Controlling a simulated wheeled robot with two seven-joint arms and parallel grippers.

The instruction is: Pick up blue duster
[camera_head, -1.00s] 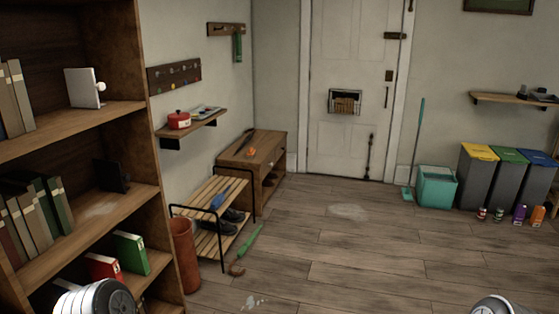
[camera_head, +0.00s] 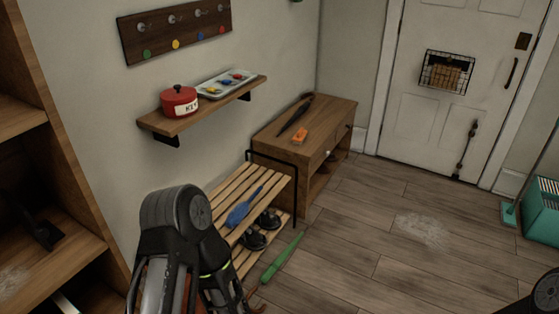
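The blue duster (camera_head: 240,212) lies on the top slatted shelf of the shoe rack (camera_head: 222,192), its wide end toward me and its thin handle pointing toward the wooden cabinet. Part of my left arm shows in the lower left, in front of the rack's near end and hiding some of it. The fingertips of my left gripper cannot be seen. Only a dark bit of my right arm shows at the lower right edge, and its gripper is out of view.
Dark shoes (camera_head: 254,240) sit on the rack's lower shelf. A green long-handled item (camera_head: 281,259) lies on the floor beside it. A wooden cabinet (camera_head: 332,117) stands behind. A wall shelf (camera_head: 205,105) holds a red pot (camera_head: 179,103). A bookcase (camera_head: 60,175) stands left. Floor to the right is open.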

